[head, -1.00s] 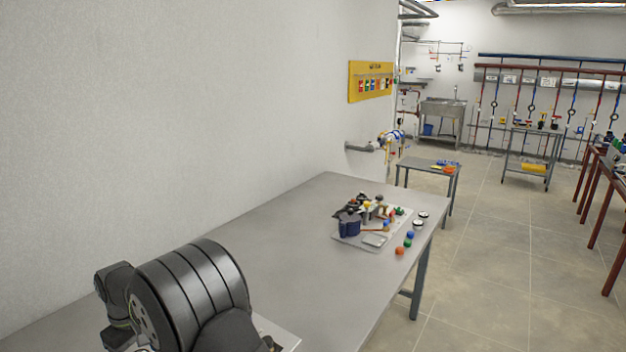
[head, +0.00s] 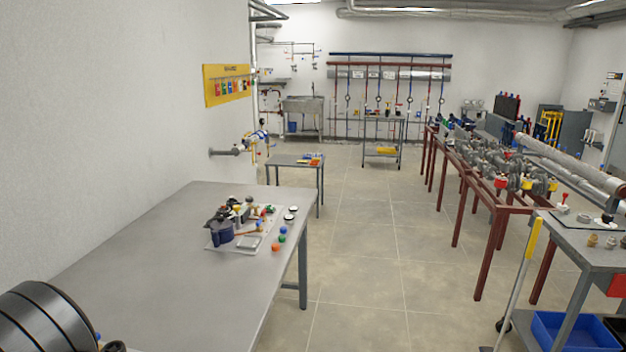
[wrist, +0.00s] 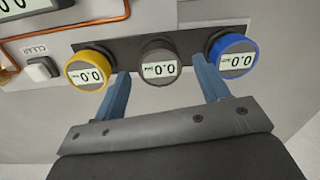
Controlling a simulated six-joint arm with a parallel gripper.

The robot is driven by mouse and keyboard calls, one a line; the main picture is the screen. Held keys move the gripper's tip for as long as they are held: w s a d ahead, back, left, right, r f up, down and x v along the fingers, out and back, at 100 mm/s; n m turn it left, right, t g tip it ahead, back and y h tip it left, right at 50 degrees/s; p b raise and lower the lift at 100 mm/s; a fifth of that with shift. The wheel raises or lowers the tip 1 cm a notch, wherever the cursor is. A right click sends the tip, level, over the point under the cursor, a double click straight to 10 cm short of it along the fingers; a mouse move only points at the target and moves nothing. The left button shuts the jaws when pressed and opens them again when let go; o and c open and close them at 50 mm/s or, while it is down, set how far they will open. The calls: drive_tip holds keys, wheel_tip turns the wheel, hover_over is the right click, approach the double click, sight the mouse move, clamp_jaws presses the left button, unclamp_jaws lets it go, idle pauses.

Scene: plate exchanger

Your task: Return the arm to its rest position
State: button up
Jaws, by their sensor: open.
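In the wrist view my gripper (wrist: 164,95) is open, with two blue fingers spread apart and nothing between them. Its fingers point toward a dark strip with three round dials: a yellow-rimmed dial (wrist: 88,70), a grey dial (wrist: 159,62) and a blue-rimmed dial (wrist: 233,58). The grey dial shows in the gap between the fingers. I cannot tell whether the fingertips touch the panel. In the head view a dark rounded link of my arm fills the lower left corner, and my gripper is not seen there.
A grey table (head: 135,262) runs along the left wall, with a tray of small parts (head: 248,242) near its far end. Open tiled floor (head: 370,230) lies to its right. Red-framed benches (head: 490,215) and a grey cart (head: 585,258) stand at the right.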

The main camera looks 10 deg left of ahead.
wheel_tip(320, 180, down, 3)
drive_tip(key=shift+f, duration=0.15)
wheel_tip(320, 180, up, 13)
wheel_tip(320, 180, down, 12)
drive_tip(key=shift+r, duration=0.1)
wheel_tip(320, 180, up, 4)
drive_tip(key=shift+f, duration=0.25)
drive_tip(key=w+d+r, duration=0.7)
drive_tip(key=w, duration=0.2)
drive_tip(key=w+d+f+m, duration=0.1)
drive_tip(key=w+d+m, duration=0.2)
drive_tip(key=w+d, duration=0.35)
drive_tip(key=w+d+m, duration=0.3)
drive_tip(key=w+d, duration=0.1)
drive_tip(key=w, duration=0.6)
drive_tip(key=w+d+f+m, duration=0.1)
drive_tip(key=w+d+m, duration=0.3)
drive_tip(key=w, duration=0.5)
drive_tip(key=w+d+m, duration=0.2)
drive_tip(key=w+d, duration=0.2)
drive_tip(key=d, duration=0.4)
drive_tip(key=w+d+f+m, duration=0.1)
drive_tip(key=w+d+m, duration=0.2)
drive_tip(key=d, duration=0.6)
drive_tip(key=w+d+f+m, duration=0.1)
drive_tip(key=w+d+m, duration=0.1)
drive_tip(key=w+d, duration=0.5)
drive_tip(key=shift+d, duration=0.85)
